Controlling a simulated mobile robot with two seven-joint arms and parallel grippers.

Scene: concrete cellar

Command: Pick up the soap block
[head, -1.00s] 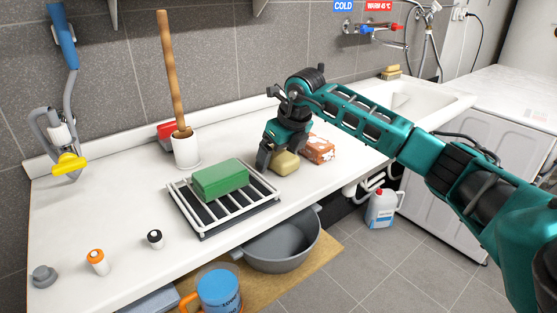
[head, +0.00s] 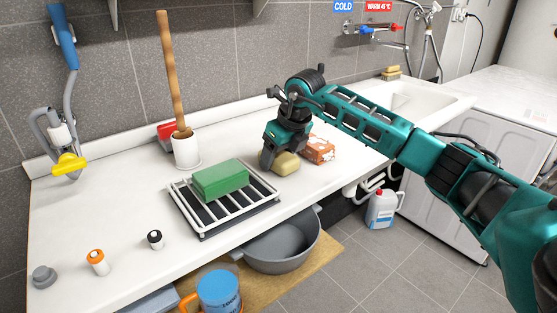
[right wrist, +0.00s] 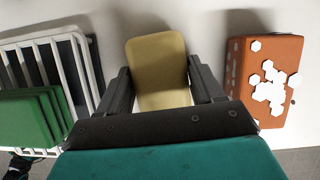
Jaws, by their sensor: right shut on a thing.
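The soap block, a pale yellow rounded block (head: 287,164), sits at the worktop's front part, right of the white rack. It also shows in the right wrist view (right wrist: 158,70), between the two dark fingers. My right gripper (head: 277,157) reaches down over it and is shut on it. It also fills the lower middle of the right wrist view (right wrist: 162,88). The block looks still at worktop height; whether it touches the surface is hard to tell. My left gripper is not in view.
An orange box with white shapes (head: 319,150) stands close to the right of the soap. A white rack (head: 208,220) with a green block (head: 220,180) is close to the left. A white pot (head: 187,151) holds a wooden handle. The worktop's left part (head: 90,200) is mostly clear.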

